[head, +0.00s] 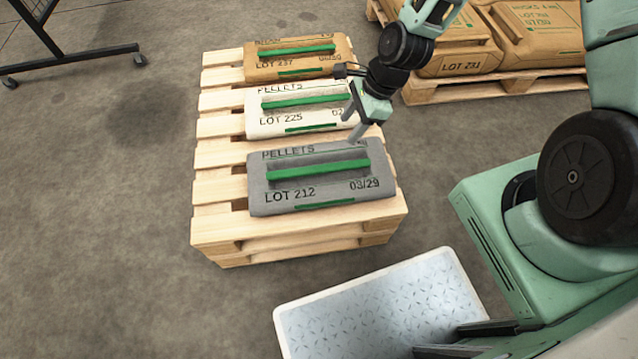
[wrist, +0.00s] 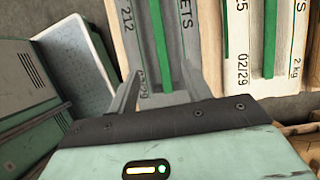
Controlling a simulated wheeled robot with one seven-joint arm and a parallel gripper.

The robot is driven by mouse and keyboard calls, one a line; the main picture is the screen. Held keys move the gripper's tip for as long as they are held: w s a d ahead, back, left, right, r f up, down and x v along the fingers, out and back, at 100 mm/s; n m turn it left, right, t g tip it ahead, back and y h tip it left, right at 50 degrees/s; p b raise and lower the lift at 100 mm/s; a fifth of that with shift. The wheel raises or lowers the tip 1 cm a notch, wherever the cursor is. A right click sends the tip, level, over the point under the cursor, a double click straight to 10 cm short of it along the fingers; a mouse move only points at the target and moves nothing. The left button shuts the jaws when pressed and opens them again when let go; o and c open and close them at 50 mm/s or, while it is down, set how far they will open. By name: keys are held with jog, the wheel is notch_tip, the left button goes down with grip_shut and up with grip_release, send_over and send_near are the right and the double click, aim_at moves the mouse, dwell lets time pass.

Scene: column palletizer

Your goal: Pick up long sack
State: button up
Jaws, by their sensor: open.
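Three sacks with green handle strips lie in a row on a wooden pallet (head: 210,222). Nearest is a grey sack (head: 320,187) marked PELLETS, LOT 212. Behind it is a white sack (head: 262,122), LOT 225, and at the back a brown sack (head: 262,67), LOT 237. I cannot tell for certain which one is called long. My gripper (head: 352,126) is open and empty, above the right end of the grey and white sacks. In the wrist view, the grey sack (wrist: 182,30) is beyond the fingers and the white sack (wrist: 239,45) is to its right.
A second pallet (head: 440,92) with brown sacks, one marked LOT 231, stands at the back right. A white tray (head: 283,318) with a pale patterned surface is at the bottom. A dark wheeled frame (head: 75,58) stands at the top left. The floor left of the pallet is clear.

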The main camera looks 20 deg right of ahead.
jog(key=f, duration=0.1)
jog(key=b, duration=0.4)
send_near(320, 168)
jog(key=f, duration=0.3)
jog(key=shift+w+a+m, duration=0.1)
jog(key=shift+a+m, duration=0.1)
jog(key=shift+m, duration=0.1)
jog(key=shift+a+b+x, duration=0.15)
jog(key=shift+b+x, duration=0.6)
jog(key=shift+x, duration=0.8)
jog(key=shift+a+b+x, duration=0.2)
jog(key=shift+b+x, duration=0.5)
jog(key=shift+x, duration=0.9)
jog(key=shift+r, duration=0.15)
grip_shut()
jog(key=shift+r, duration=0.15)
